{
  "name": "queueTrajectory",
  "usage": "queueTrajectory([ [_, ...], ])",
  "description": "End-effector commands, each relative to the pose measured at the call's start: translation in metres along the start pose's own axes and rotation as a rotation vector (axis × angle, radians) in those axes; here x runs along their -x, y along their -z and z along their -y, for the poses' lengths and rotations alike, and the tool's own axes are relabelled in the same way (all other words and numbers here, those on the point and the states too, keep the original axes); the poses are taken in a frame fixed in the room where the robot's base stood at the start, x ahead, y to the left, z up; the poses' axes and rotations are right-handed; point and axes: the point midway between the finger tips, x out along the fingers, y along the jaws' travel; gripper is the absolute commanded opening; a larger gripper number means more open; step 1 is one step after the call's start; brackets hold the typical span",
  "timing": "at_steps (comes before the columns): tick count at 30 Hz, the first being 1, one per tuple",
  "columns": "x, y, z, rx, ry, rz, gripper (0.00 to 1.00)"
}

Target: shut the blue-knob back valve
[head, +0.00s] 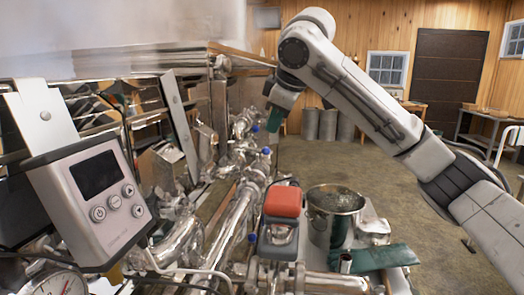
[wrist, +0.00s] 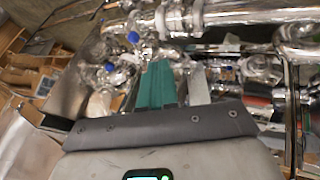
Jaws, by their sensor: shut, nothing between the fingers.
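Blue knobs sit along the silvery pipe run. My gripper's green fingers are shut and empty, pointing down above the pipes. In the wrist view the gripper (wrist: 157,68) has one blue knob (wrist: 133,38) just left of its tips and another blue knob (wrist: 109,68) further left. I see no contact. I cannot tell which of these is the back valve.
A grey control box (head: 97,190) and the large metal pan (head: 110,62) crowd the left. Open floor (head: 400,180) lies to the right.

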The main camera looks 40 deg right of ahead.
Motion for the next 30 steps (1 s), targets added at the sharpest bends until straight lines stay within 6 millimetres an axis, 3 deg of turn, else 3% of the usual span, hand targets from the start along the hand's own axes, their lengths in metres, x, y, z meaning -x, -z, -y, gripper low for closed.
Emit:
queueTrajectory([
  [5,-0.022,-0.001,-0.001,-0.001,0.003,0.004,0.0],
  [17,-0.098,0.0,-0.001,0.0,0.002,0.003,0.0],
  [21,-0.108,-0.001,-0.021,-0.001,0.0,0.003,0.0],
  [30,-0.119,-0.003,-0.033,0.002,0.001,0.001,0.0],
])
